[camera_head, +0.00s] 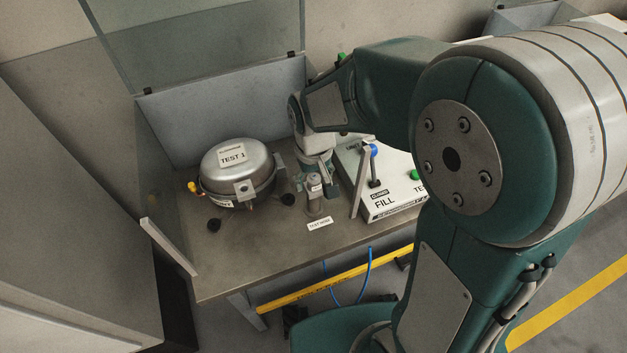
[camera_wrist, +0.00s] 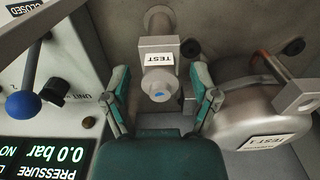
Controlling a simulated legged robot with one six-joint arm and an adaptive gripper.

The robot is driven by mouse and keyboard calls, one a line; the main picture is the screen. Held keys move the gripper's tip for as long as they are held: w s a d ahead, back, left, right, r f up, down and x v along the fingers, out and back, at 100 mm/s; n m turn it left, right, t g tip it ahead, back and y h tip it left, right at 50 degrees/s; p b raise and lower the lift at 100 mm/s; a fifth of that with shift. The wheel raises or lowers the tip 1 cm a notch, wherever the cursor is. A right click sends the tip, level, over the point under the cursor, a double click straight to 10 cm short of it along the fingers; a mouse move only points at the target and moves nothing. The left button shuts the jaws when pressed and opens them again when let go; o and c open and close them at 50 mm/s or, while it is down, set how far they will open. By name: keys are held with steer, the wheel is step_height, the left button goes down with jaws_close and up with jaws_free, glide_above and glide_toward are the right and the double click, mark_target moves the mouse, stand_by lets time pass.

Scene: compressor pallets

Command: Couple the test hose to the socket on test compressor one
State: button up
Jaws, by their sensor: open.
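The silver compressor labelled TEST 1 (camera_head: 232,176) stands on the bench; part of it shows in the wrist view (camera_wrist: 237,118). A small grey block (camera_head: 244,190) sits on its front side; I cannot tell for certain that it is the socket. The test hose end (camera_head: 315,196), a grey fitting with a TEST label, stands upright in its holder right of the compressor, behind a TEST HOSE plate. In the wrist view the hose end (camera_wrist: 159,85) lies between the fingers of my gripper (camera_wrist: 160,97). The fingers are open, with gaps visible on both sides.
A white fill unit (camera_head: 385,208) with a blue-knobbed lever stands right of the holder. Its display (camera_wrist: 45,158) reads 0.0 bar. A grey wall (camera_head: 225,108) and clear panels border the bench (camera_head: 245,255), whose front left is bare. A blue hose (camera_head: 369,268) hangs below the front edge.

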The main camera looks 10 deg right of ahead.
mark_target(314, 175)
steer(key=shift+c, duration=0.3)
jaws_close()
steer(key=shift+r, duration=0.1)
steer(key=shift+r, duration=2.95)
